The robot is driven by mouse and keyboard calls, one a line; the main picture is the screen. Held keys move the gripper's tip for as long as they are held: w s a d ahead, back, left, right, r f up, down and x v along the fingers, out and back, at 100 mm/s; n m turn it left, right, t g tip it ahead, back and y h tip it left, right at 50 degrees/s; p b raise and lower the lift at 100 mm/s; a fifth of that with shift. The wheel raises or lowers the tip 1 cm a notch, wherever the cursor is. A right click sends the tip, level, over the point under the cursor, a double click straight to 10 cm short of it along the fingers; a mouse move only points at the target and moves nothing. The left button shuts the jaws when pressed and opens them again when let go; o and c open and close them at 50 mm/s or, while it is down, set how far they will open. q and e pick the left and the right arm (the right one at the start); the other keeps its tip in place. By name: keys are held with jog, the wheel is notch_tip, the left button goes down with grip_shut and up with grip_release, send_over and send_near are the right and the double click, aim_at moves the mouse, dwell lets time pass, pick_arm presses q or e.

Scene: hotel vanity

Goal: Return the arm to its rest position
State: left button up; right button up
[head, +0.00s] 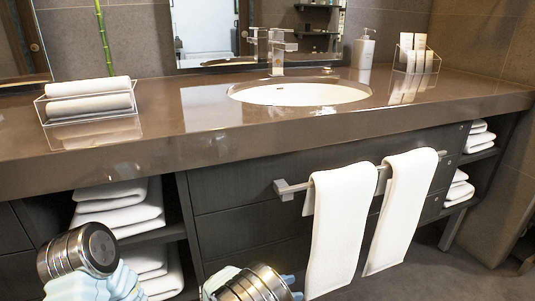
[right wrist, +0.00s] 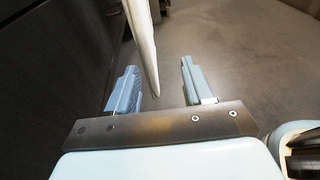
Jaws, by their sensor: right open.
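My right gripper (head: 291,287) is low in the head view, beside the left hanging white towel (head: 339,230) and below the vanity counter. In the right wrist view the gripper (right wrist: 158,64) is open, its two blue fingers well apart. A white towel edge (right wrist: 143,35) shows in the gap between the fingers there; I cannot tell whether it is truly between them or beyond. The fingers do not grip it. Part of my left arm (head: 80,250) shows at the lower left of the head view; its gripper is out of view.
Two towels hang on a metal bar (head: 290,188) on the drawer front (head: 240,190). The counter (head: 180,135) holds a sink (head: 300,94), a faucet (head: 277,55), a soap bottle (head: 363,50) and a clear towel tray (head: 88,103). Folded towels (head: 120,210) fill the open shelves. Floor is clear at right.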

jog(key=s+d+f+m+g+y+p, duration=0.1)
jog(key=s+d+f+g+y, duration=0.15)
jog(key=f, duration=0.25)
jog(key=s+d+f+m+g+y, duration=0.2)
jog(key=s+d+f+g, duration=0.1)
jog(key=s+d+f, duration=0.15)
jog(key=s+a+f+m+t+y+p, duration=0.1)
jog(key=s+f+m+t+y+p, duration=0.1)
jog(key=s+m+y, duration=1.1)
jog(key=f+m+y+p, duration=0.1)
jog(key=m, duration=0.6)
jog(key=shift+s+a+f+m+y, duration=0.2)
jog(key=shift+a+f+m+y, duration=0.1)
jog(key=shift+a+f+y, duration=0.1)
